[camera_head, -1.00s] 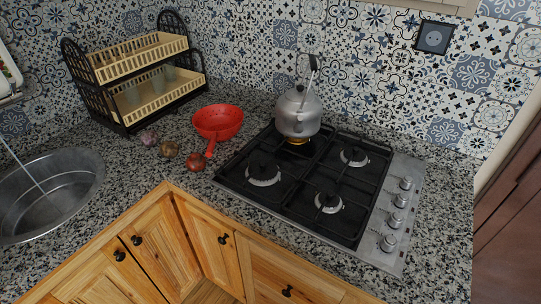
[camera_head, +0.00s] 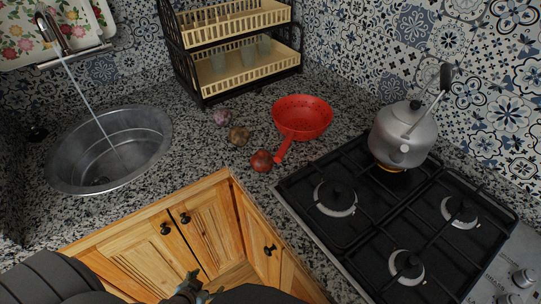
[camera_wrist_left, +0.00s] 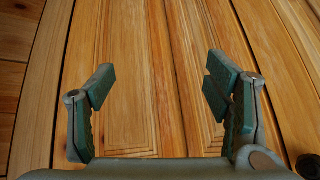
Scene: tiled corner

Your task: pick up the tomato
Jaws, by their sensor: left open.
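The tomato (camera_head: 262,161) is a small dark-red round thing on the speckled counter, near its front corner. It lies just left of the red colander's handle. My left gripper (camera_head: 188,288) shows only partly at the bottom edge of the head view, low in front of the wooden cabinet doors and well away from the tomato. In the left wrist view the left gripper (camera_wrist_left: 160,95) is open and empty, its green-padded fingers wide apart before the wood. The tomato is not in that view. My right gripper is not in view.
A red colander (camera_head: 302,117), a brown round vegetable (camera_head: 239,135) and a pinkish bulb (camera_head: 222,117) lie near the tomato. The stove (camera_head: 400,215) with a kettle (camera_head: 403,135) is right, the sink (camera_head: 110,150) left. A dish rack (camera_head: 235,50) stands behind. Counter between sink and tomato is clear.

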